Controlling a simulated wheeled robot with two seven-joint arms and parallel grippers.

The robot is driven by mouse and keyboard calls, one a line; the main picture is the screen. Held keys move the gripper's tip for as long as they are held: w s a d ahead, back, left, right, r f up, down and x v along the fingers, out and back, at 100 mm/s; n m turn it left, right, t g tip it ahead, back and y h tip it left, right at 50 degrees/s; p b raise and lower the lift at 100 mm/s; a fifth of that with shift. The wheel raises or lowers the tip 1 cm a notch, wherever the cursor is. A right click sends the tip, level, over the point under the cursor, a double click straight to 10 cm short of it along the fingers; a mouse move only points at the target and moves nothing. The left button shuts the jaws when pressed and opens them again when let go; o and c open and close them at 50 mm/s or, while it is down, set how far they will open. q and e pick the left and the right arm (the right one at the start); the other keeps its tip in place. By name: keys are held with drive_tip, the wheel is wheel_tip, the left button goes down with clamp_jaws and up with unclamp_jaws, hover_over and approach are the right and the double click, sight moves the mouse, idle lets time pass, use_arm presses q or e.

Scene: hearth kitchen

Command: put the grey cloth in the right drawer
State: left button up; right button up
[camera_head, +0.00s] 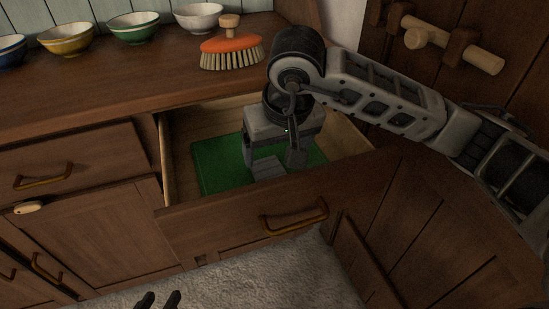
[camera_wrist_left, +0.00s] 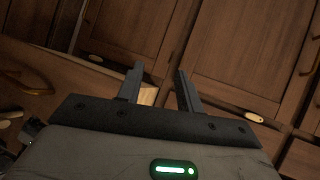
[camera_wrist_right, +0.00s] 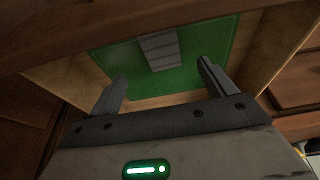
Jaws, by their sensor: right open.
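The right drawer (camera_head: 240,221) is pulled open and has a green bottom (camera_head: 212,165). The grey cloth (camera_head: 267,166) is a small folded piece in the drawer; it appears to lie on the green bottom. The cloth also shows in the right wrist view (camera_wrist_right: 159,51), beyond and between the fingertips, apart from them. My right gripper (camera_head: 275,160) is open and empty, pointing down into the drawer; it partly hides the cloth in the head view. My left gripper (camera_head: 158,299) is open and empty, low in front of the cabinets; its spread fingers show in the left wrist view (camera_wrist_left: 160,80).
Several bowls, including a green one (camera_head: 134,27), and an orange brush (camera_head: 231,48) stand on the worktop (camera_head: 120,85) above the drawer. A closed drawer (camera_head: 75,160) is to the left. A wooden door with a peg handle (camera_head: 470,52) is at the right.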

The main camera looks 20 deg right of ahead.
use_arm(q)
drive_tip(key=shift+a+r, duration=0.15)
drive_tip(key=shift+r, duration=0.45)
use_arm(e)
drive_tip(key=v, duration=0.5)
use_arm(q)
drive_tip(key=shift+s, duration=0.1)
